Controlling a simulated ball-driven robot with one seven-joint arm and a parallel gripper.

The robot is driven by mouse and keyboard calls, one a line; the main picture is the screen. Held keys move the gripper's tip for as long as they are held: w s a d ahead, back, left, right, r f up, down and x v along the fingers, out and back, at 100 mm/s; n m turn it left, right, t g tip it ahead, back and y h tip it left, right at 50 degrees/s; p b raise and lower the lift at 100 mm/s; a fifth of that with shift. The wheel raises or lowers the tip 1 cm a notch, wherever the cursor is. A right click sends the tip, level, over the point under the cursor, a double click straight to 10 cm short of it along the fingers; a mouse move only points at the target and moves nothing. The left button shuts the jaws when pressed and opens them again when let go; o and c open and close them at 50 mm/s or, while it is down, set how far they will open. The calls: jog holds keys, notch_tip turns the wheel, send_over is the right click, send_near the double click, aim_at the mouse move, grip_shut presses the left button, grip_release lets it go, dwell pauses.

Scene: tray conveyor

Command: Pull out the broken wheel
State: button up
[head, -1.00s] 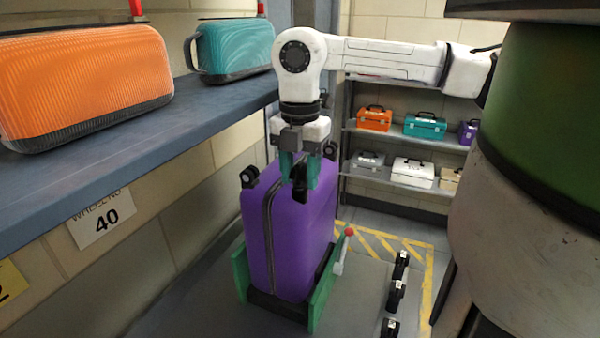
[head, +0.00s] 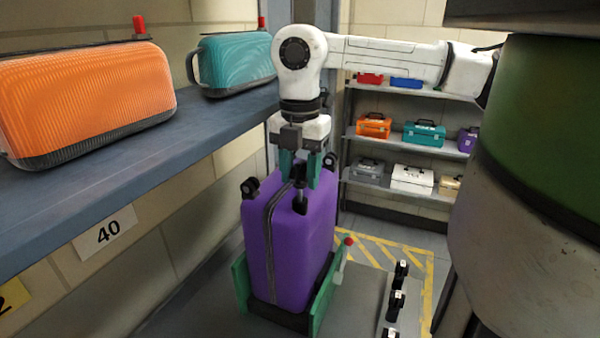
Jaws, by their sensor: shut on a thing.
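A purple suitcase (head: 288,255) stands upended in a green cradle (head: 241,280), with its wheels at the top. Dark wheels show at its left (head: 250,187) and back right (head: 330,162) corners. My gripper (head: 300,178) is over the near right corner, pointing down, with its green fingers shut on a dark wheel (head: 299,183). The wheel's stem hangs below the fingers over a dark socket in the suitcase top. I cannot tell whether the stem's tip is clear of the socket. The fingers hide part of the wheel.
Several black wheels (head: 396,303) stand in a row right of the cradle. A red-knobbed lever (head: 347,243) stands beside it. A blue-grey shelf (head: 120,180) with orange and teal cases is close on the left. Toolbox shelves (head: 400,145) stand behind.

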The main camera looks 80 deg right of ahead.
jog(key=shift+r+p, duration=0.55)
jog(key=shift+r, duration=0.75)
jog(key=shift+r+p, duration=0.7)
jog(key=shift+r, duration=1.2)
jog(key=shift+f, duration=0.1)
